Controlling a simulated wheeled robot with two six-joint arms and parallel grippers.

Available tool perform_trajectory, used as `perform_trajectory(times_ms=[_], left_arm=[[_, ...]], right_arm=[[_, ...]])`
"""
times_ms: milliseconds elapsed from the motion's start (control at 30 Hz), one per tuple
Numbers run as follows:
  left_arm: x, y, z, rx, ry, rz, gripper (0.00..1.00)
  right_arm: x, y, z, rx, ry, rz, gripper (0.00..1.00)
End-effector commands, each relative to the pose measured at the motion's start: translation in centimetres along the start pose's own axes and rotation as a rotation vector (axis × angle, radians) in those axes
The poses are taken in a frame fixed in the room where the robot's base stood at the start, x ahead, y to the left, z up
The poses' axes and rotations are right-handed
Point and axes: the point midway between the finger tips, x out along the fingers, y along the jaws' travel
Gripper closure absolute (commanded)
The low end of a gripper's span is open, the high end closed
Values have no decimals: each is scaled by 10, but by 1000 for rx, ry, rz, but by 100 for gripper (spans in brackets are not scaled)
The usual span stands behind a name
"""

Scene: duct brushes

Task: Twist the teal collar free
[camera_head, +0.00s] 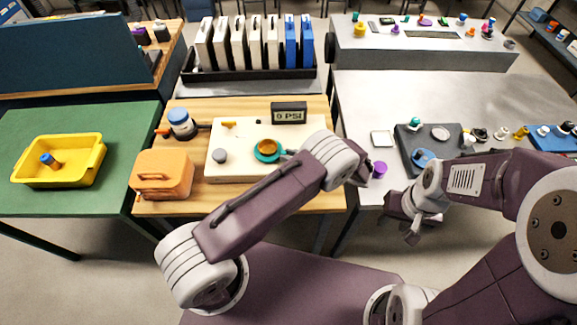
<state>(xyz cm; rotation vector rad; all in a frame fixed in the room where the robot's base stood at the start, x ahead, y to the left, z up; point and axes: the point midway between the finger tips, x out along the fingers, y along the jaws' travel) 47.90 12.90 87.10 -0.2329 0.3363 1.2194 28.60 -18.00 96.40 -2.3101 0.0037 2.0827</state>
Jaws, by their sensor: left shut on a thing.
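The teal collar (260,157) sits around an orange-brown round piece (268,146) on a cream panel (230,172) on the wooden table. My left arm reaches over the panel from the front. My left gripper (288,154) is at the right side of the collar and shut on it.
A gauge reading 0 PSI (289,112), a blue-lidded jar (181,122) and an orange case (162,174) surround the panel. A yellow tray (92,152) stands on the green table.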

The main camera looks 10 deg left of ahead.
Motion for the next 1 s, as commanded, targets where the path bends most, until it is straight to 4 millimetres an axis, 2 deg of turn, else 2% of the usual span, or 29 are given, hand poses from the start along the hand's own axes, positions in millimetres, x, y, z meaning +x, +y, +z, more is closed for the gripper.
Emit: perform_trajectory(times_ms=[33,100,467,500,567,600,867,1000], left_arm=[[5,-2,-9,-12,2,25,100],[4,-4,-6,-20,4,52,100],[1,-4,0,-22,8,76,100],[1,-4,0,-22,8,76,79],[1,-4,0,-22,8,76,63],[1,-4,0,-22,8,75,60],[0,-4,0,-24,7,72,60],[-16,-6,-2,-26,8,69,60]], right_arm=[[17,0,2,0,0,0,60],[23,0,2,0,0,0,60],[22,0,2,0,1,0,60],[22,0,2,0,1,0,60],[22,0,2,0,1,0,60],[22,0,2,0,0,0,60],[22,0,2,0,0,0,60],[27,0,3,0,0,0,60]])
